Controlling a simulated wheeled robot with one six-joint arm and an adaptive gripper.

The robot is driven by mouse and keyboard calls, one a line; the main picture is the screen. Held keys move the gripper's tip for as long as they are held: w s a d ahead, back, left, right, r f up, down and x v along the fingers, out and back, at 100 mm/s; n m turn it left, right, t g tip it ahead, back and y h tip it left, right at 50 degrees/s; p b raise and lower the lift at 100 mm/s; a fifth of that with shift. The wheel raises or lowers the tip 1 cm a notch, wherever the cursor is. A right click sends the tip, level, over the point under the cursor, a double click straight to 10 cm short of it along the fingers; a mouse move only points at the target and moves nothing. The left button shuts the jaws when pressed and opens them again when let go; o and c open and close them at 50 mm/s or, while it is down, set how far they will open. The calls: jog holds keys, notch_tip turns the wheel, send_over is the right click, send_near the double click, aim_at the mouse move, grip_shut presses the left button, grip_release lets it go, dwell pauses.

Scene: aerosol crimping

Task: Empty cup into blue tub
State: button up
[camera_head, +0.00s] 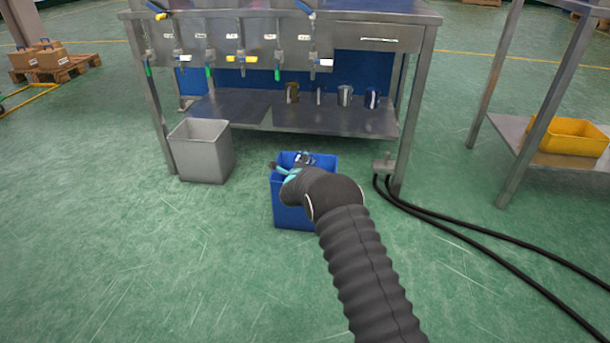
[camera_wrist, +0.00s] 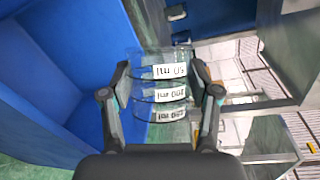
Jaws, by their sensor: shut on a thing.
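The blue tub (camera_head: 279,206) stands on the green floor in front of the steel bench. In the wrist view the tub (camera_wrist: 75,60) fills the left side, with its inside wall showing. My gripper (camera_head: 301,160) is over the tub's opening in the head view, and my arm hides part of the tub. In the wrist view my gripper (camera_wrist: 161,82) is shut on a clear cup (camera_wrist: 150,58) with white volume labels, one finger on each side. The labels read upside down. I cannot tell whether the cup holds anything.
A grey bin (camera_head: 205,152) stands left of the tub. The steel bench (camera_head: 290,115) behind has valves above and several mugs on its lower shelf. Black hoses (camera_head: 470,230) run across the floor at right. A yellow crate (camera_head: 570,137) sits on a right-hand shelf. The front-left floor is clear.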

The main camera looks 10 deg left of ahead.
jog(key=w+a, duration=0.4)
jog(key=shift+w+a+r, duration=0.2)
jog(key=shift+w+r, duration=0.05)
jog(key=shift+r, duration=0.1)
dwell(0.3)
jog(key=n+t, duration=0.2)
jog(key=shift+a+f+n+t, duration=0.2)
jog(key=shift+f+n+t, duration=0.1)
jog(key=shift+n+t, duration=0.1)
